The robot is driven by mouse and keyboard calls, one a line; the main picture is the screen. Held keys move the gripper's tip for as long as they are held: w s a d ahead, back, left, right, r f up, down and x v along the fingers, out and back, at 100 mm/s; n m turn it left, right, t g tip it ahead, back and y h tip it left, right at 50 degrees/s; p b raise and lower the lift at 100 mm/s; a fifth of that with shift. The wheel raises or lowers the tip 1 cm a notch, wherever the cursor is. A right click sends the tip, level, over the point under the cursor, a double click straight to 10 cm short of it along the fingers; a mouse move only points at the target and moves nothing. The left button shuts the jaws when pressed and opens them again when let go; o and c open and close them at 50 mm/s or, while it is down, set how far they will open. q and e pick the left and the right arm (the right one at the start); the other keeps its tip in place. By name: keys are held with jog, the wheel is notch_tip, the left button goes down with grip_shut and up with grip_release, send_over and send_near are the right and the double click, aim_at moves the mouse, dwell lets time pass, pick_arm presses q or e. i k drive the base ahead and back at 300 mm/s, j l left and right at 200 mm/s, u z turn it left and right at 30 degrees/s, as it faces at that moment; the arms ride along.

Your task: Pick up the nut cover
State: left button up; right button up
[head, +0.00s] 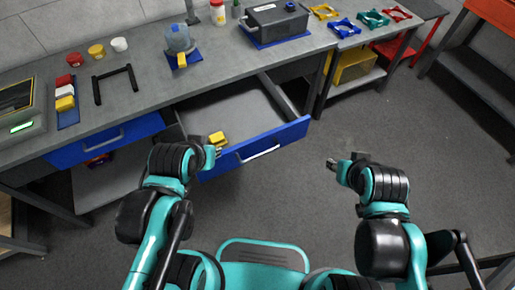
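A small yellow piece (217,138), which may be the nut cover, shows at the front left of the open drawer (226,110). My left gripper (213,152) is right beside it, at the drawer's front edge. The fingers are small and partly hidden by the wrist, so I cannot tell whether they touch the piece or are open or shut. My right gripper (338,163) is over the floor, right of the drawer, with nothing visible in it; its finger opening is unclear.
The blue drawer front (262,146) sticks out from the grey workbench (140,65). On the bench are a dark grey box (275,20), a grey rounded device (179,40), a black frame (115,84) and colored caps (97,51).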

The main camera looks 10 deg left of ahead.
aim_at(177, 36)
jog(key=i+j, duration=0.2)
jog(key=j, duration=0.15)
jog(key=i+j, duration=0.15)
jog(key=j, duration=0.15)
jog(key=i+j, duration=0.2)
jog(key=j, duration=0.15)
jog(key=i+j, duration=0.15)
jog(key=j, duration=0.2)
